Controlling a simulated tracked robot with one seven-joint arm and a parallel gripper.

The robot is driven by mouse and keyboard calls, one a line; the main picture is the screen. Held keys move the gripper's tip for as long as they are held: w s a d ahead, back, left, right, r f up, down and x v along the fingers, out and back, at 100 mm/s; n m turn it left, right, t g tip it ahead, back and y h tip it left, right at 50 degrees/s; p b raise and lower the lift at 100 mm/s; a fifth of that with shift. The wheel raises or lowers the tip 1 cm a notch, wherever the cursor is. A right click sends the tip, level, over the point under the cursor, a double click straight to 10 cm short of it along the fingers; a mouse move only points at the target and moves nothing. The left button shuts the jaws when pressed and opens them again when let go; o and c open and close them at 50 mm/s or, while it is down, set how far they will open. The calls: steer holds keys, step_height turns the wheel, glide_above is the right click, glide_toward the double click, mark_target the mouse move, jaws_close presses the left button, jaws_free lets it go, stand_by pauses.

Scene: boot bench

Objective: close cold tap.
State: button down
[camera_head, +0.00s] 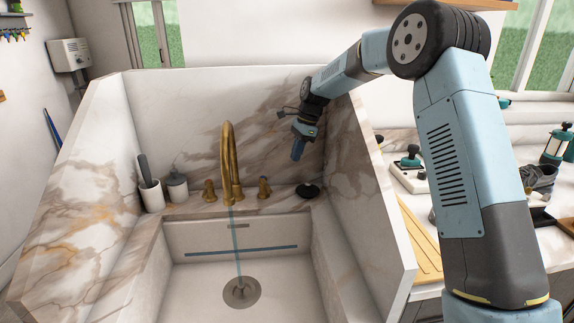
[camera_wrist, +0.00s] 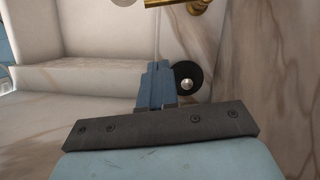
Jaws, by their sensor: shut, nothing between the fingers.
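Brass tap handles stand on either side of the curved brass spout (camera_head: 228,160): a left handle (camera_head: 209,190) and a right handle (camera_head: 264,187). Which is the cold tap is not marked. A thin stream of water (camera_head: 237,240) runs from the spout into the sink. My gripper (camera_head: 297,152) is shut and empty, pointing down in the air above the back right corner of the sink ledge, right of the right handle and apart from it. In the wrist view the shut fingers (camera_wrist: 154,85) show, with brass tap parts (camera_wrist: 197,6) at the top edge.
A round black item (camera_head: 308,191) lies on the ledge below my gripper; it also shows in the wrist view (camera_wrist: 188,76). Marble walls close in the back and the right side (camera_head: 365,190). Two cups (camera_head: 150,192) stand at the left. The sink (camera_head: 195,290) has a drain (camera_head: 240,292).

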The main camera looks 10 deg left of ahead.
mark_target(266, 185)
steer(key=s+a+f, duration=0.3)
steer(key=a+f, duration=0.3)
steer(key=f, duration=0.3)
steer(key=shift+s+f, duration=0.15)
steer(key=shift+f, duration=0.1)
steer(key=shift+a, duration=0.15)
